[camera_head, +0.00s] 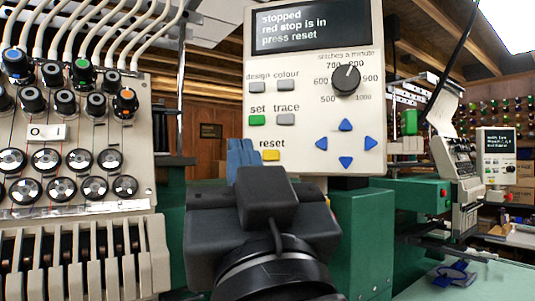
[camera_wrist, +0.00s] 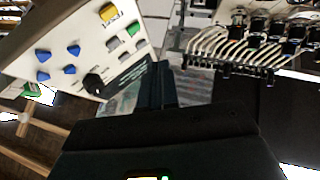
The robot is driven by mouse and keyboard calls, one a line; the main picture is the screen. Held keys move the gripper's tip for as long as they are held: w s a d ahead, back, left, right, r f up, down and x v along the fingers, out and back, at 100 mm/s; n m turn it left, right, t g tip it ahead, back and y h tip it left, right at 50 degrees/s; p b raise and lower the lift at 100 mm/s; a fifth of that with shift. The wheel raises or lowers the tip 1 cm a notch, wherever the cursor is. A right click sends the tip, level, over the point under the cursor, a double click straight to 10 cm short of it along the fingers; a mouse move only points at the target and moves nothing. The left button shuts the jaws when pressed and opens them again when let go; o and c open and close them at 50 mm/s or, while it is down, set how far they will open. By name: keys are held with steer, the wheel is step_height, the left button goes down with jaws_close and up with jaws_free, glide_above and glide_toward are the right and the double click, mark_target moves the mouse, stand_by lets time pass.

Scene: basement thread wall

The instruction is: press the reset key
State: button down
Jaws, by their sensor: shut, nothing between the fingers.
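The reset key (camera_head: 270,155) is a small yellow key under the word "reset" on the cream control panel (camera_head: 300,110). It also shows near the top of the wrist view (camera_wrist: 108,12), where the panel looks upside down. My gripper (camera_head: 242,147) is shut and empty, its blue fingers upright just left of the key in the head view. In the wrist view the dark fingers (camera_wrist: 160,68) lie to the right of the panel. I cannot tell how far they are from its face. The display (camera_head: 300,27) reads "stopped, red stop is in, press reset".
The panel also has a green set key (camera_head: 257,120), grey keys, a black dial (camera_head: 345,80) and blue arrow keys (camera_head: 345,125). The thread-tension head (camera_head: 75,150) with knobs and discs stands at left. A second machine (camera_head: 455,165) with its own panel is at right.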

steer(key=shift+w+d+p, duration=0.4)
steer(key=shift+w, duration=0.9)
steer(key=shift+w+d+p, duration=0.35)
steer(key=shift+w+p, duration=0.05)
steer(key=shift+w, duration=0.9)
steer(key=shift+w+d+p, duration=0.4)
steer(key=shift+w, duration=0.9)
steer(key=shift+w, duration=0.15)
steer(key=shift+w+d, duration=0.1)
steer(key=shift+w, duration=0.15)
steer(key=shift+w+d, duration=0.15)
steer(key=shift+w, duration=0.3)
steer(key=shift+s+a, duration=0.25)
steer(key=shift+s, duration=0.65)
steer(key=shift+b, duration=0.3)
steer(key=shift+s+a+b, duration=0.25)
steer(key=shift+s, duration=0.55)
steer(key=shift+s+a+b, duration=0.2)
steer(key=shift+s+b, duration=0.1)
steer(key=shift+s, duration=0.5)
steer(key=shift+s+a+b, duration=0.25)
steer(key=shift+s, duration=0.55)
